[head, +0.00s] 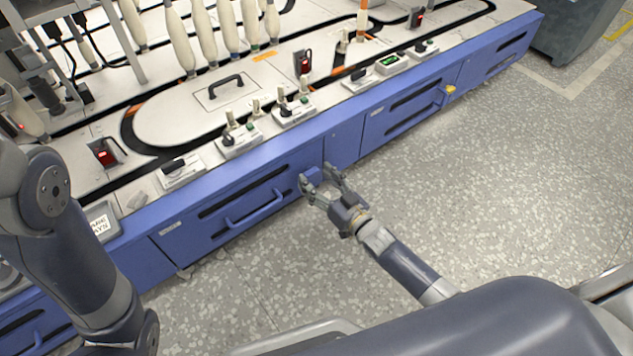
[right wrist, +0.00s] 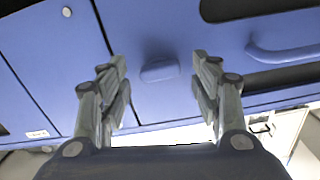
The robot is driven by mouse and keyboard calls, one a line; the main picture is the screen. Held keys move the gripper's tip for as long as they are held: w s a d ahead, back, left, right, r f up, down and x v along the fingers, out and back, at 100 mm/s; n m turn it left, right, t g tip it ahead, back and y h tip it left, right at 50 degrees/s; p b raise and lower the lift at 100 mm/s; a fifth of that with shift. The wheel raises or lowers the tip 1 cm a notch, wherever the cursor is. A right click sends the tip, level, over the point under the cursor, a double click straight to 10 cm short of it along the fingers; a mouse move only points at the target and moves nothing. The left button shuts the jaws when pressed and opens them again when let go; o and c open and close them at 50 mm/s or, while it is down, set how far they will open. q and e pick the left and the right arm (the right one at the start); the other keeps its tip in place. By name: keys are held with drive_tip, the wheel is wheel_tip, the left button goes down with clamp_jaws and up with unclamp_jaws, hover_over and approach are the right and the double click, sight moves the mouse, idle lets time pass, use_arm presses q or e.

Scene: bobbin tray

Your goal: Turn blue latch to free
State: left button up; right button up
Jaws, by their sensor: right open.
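The blue latch (right wrist: 160,69) is a small rounded blue block on the blue cabinet front, lying roughly level in the right wrist view. In the head view the latch (head: 315,174) shows partly between the fingers, at the right end of the drawer with the long bar handle. My right gripper (right wrist: 159,64) is open and empty, its fingers on either side of the latch and apart from it. In the head view the right gripper (head: 318,179) points at the cabinet front. My left arm shows at the left, but its gripper is out of view.
A blue drawer handle (head: 255,207) sticks out left of the latch in the head view. A yellow knob (head: 450,89) sits farther right. Switch boxes (head: 240,143) and white bobbins (head: 203,30) stand on the top. The speckled floor (head: 480,180) before the cabinet is clear.

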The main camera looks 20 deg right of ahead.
drive_tip(key=shift+w+a, duration=0.15)
drive_tip(key=shift+w, duration=0.25)
drive_tip(key=shift+c, duration=0.5)
drive_tip(key=c, duration=1)
